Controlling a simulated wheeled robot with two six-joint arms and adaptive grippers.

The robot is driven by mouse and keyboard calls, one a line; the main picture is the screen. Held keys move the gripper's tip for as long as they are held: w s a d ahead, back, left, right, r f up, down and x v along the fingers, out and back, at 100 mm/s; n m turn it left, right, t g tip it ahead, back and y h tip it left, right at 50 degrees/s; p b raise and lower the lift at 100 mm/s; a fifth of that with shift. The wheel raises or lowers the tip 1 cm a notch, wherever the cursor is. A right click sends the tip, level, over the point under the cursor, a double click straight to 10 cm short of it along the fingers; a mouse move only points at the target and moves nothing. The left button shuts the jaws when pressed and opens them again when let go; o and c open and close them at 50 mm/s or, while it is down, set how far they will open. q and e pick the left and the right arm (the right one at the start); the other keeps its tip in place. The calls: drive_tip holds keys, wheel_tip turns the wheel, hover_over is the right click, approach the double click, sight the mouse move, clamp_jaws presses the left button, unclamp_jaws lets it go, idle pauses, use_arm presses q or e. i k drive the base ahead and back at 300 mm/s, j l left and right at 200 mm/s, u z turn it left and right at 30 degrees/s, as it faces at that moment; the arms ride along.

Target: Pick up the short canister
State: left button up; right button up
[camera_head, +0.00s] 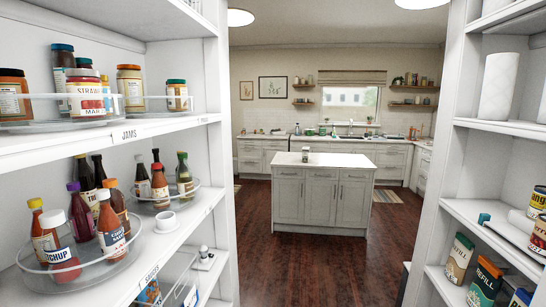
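Neither my left nor my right gripper is in view. I cannot tell for sure which item is the short canister. On the lower right shelf stand a white and green canister (459,258) and a dark green canister marked REFILL (485,284). Another container (519,298) beside them is cut off by the bottom edge. Yellow-labelled cans (538,201) stand on the shelf above, cut off at the right edge. A small container (306,154) stands on the far kitchen island, too small to make out.
White shelves flank me. The left ones hold jars on a clear turntable (60,125) and several bottles on lower turntables (84,265). A paper towel roll (499,86) stands upper right. The island (322,195) stands ahead; the wooden floor (310,265) between is clear.

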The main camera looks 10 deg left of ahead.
sight(305, 152)
drive_tip(key=i+l, duration=0.15)
drive_tip(key=i, duration=0.45)
drive_tip(key=i+l, duration=0.1)
drive_tip(key=i, duration=0.45)
drive_tip(key=i+l, duration=0.15)
drive_tip(key=i, duration=0.45)
drive_tip(key=i+l, duration=0.15)
drive_tip(key=i, duration=0.45)
